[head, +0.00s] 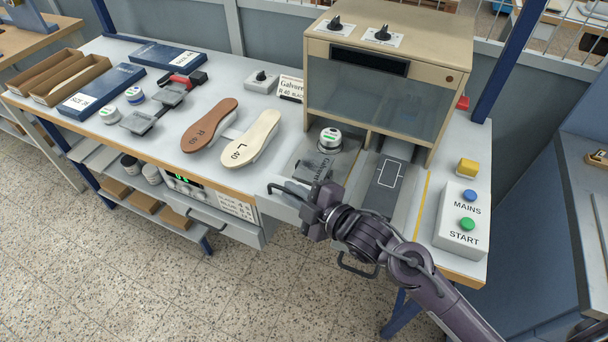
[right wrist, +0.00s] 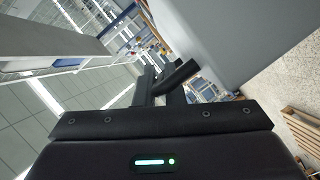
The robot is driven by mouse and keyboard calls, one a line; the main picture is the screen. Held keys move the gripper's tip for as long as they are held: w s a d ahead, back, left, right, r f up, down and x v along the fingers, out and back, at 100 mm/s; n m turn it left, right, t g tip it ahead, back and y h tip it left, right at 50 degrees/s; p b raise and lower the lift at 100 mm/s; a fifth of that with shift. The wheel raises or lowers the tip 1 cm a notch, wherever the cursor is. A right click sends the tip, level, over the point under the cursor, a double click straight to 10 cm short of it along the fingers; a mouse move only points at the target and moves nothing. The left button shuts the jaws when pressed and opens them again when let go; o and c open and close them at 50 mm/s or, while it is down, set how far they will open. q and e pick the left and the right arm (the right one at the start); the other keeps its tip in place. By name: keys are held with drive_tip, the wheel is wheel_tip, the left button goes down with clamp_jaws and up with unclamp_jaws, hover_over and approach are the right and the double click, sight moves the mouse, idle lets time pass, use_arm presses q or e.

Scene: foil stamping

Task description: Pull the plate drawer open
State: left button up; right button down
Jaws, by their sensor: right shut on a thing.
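My right gripper (head: 308,203) is at the table's front edge, shut on the dark bar handle (head: 287,190) in front of the left bay of the machine (head: 380,75). In the right wrist view my gripper's fingers (right wrist: 165,85) close around a dark bar. Behind the handle, the plate drawer (head: 309,172) shows a grey plate with lettering, and a round silver piece (head: 330,138) sits over it. My gripper hides part of the drawer's front, so I cannot tell how far out it is. My left gripper is in neither view.
A grey slide with a white outline (head: 390,178) lies right of the drawer. A button box (head: 461,217) stands at the table's right edge. Two shoe soles (head: 250,138) lie left. Floor in front is clear.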

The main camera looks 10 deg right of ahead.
drive_tip(key=shift+s+a, duration=0.45)
drive_tip(key=shift+s, duration=0.15)
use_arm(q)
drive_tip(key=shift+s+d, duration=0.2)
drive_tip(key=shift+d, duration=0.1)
use_arm(e)
drive_tip(key=shift+s+a, duration=0.35)
drive_tip(key=shift+s, duration=0.2)
drive_tip(key=c, duration=1.8)
unclamp_jaws()
